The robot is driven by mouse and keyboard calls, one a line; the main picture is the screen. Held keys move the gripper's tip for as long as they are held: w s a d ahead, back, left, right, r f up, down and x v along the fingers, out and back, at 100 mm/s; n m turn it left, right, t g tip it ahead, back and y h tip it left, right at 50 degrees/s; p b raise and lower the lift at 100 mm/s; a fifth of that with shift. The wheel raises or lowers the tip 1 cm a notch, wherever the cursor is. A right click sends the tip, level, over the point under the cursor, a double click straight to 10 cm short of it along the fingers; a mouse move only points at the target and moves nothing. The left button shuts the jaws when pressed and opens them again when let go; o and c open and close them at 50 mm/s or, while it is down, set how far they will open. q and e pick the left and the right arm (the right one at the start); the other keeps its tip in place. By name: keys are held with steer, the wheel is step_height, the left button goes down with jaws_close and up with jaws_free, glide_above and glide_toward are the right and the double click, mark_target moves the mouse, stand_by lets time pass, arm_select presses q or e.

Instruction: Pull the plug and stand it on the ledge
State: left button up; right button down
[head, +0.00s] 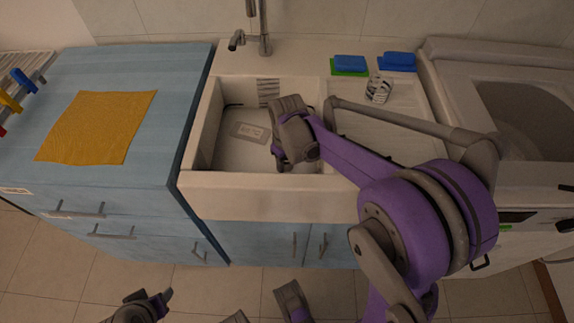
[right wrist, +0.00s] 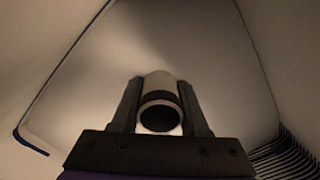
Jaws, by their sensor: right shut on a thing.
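My right gripper (head: 284,160) reaches down into the white sink (head: 255,182). In the right wrist view its two fingers (right wrist: 159,90) are closed on the sides of the plug (right wrist: 158,84), a short pale cylinder with a dark band and a dark round end facing the camera. The gripper hides the plug in the head view. I cannot tell whether the plug touches the sink floor. The ledge (head: 300,48) is the pale strip behind the basin, around the tap. My left gripper (head: 150,304) is low at the bottom left, away from the sink; its fingers are unclear.
A tap (head: 264,42) rises behind the basin. Blue sponges (head: 349,62) and a patterned cup (head: 379,89) stand to the right, by the drainboard. A flat labelled thing (head: 249,132) shows in the basin. A yellow cloth (head: 98,126) lies on the blue counter (head: 170,75).

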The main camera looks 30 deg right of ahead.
steer(key=c, duration=1.1)
jaws_free()
jaws_close()
steer(key=shift+r+p, duration=1.15)
steer(key=shift+r, duration=0.45)
steer(key=shift+r+p, duration=1.4)
steer(key=shift+r, duration=0.5)
